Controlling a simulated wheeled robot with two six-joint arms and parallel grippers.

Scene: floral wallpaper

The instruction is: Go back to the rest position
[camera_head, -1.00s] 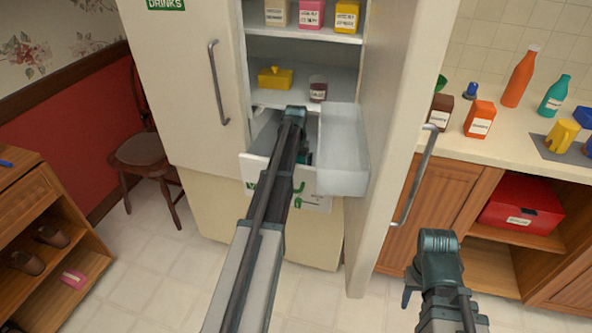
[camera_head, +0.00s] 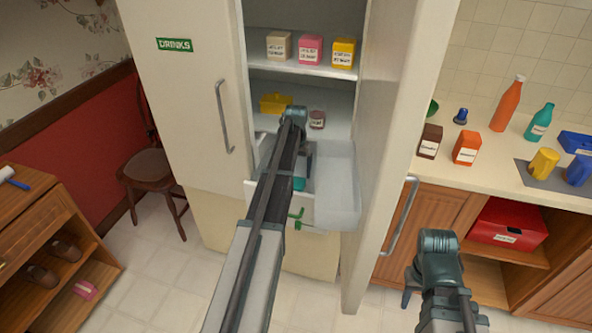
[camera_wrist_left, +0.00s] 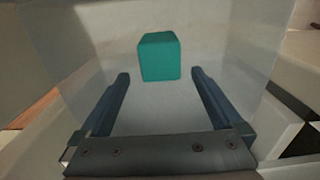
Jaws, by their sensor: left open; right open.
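My left arm reaches into the open fridge. Its gripper (camera_head: 308,158) is over the pulled-out drawer (camera_head: 341,190), mostly hidden behind the arm in the head view. The left wrist view shows that gripper (camera_wrist_left: 160,74) open, with nothing between its fingers. A teal block (camera_wrist_left: 159,57) lies in the drawer beyond the fingertips. A bit of teal (camera_head: 299,184) shows beside the arm in the head view. My right gripper (camera_head: 408,298) is low at the right, mostly hidden behind its wrist, in front of the lower cabinets.
The fridge door (camera_head: 375,150) stands open right of the left arm. Cartons (camera_head: 311,50), a yellow dish (camera_head: 276,103) and a jar (camera_head: 317,119) stand on shelves. The counter (camera_head: 487,165) holds bottles and boxes. A chair (camera_head: 150,167) and shoe cabinet (camera_head: 50,235) stand left.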

